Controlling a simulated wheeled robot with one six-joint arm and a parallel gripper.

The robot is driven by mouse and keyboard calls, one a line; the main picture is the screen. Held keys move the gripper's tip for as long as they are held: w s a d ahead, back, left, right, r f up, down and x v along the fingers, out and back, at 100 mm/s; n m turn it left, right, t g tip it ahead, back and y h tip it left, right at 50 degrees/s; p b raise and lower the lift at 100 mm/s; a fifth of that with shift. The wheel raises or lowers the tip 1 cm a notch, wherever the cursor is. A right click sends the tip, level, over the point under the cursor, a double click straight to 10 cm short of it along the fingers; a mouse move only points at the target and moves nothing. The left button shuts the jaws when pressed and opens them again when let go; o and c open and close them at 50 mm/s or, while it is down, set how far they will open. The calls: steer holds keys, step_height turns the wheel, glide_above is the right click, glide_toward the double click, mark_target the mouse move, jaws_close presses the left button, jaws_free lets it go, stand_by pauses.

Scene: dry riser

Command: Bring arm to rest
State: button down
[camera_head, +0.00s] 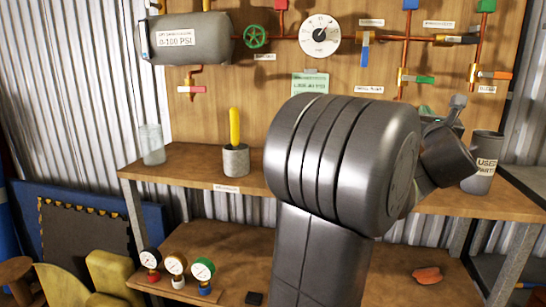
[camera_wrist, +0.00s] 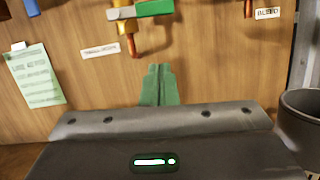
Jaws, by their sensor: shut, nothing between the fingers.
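My arm rises through the middle of the head view, its large grey joint in front of the wooden panel (camera_head: 245,100). My gripper (camera_wrist: 158,72) shows in the wrist view as two green fingers pressed together, shut and empty, pointing at the panel. In the head view my gripper is mostly hidden behind my arm's joints. In the wrist view the fingers stand below a valve with a green handle (camera_wrist: 155,8), apart from it as far as I can tell.
A grey tank (camera_head: 190,40), a dial gauge (camera_head: 320,36) and copper pipes are on the panel. The shelf (camera_head: 190,175) bears a glass jar (camera_head: 152,145), a yellow-handled tool in a holder (camera_head: 235,160) and a used-parts cup (camera_head: 482,165). Several gauges (camera_head: 176,264) stand below.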

steer(key=w+r+m+p, duration=0.1)
steer(key=p, duration=0.4)
steer(key=w+r+m+p, duration=0.1)
steer(key=p, duration=0.4)
steer(key=w+r+m+h+p, duration=0.1)
steer(key=m+p, duration=0.1)
steer(key=p, duration=0.4)
steer(key=shift+w+a+r, duration=0.25)
steer(key=shift+w+r, duration=0.1)
steer(key=shift+w, duration=0.05)
steer(key=shift+m+g+p, duration=0.3)
steer(key=shift+p, duration=0.2)
steer(key=shift+a+f+m+h+p, duration=0.15)
steer(key=shift+f+m+h+p, duration=0.25)
steer(key=shift+p, duration=0.45)
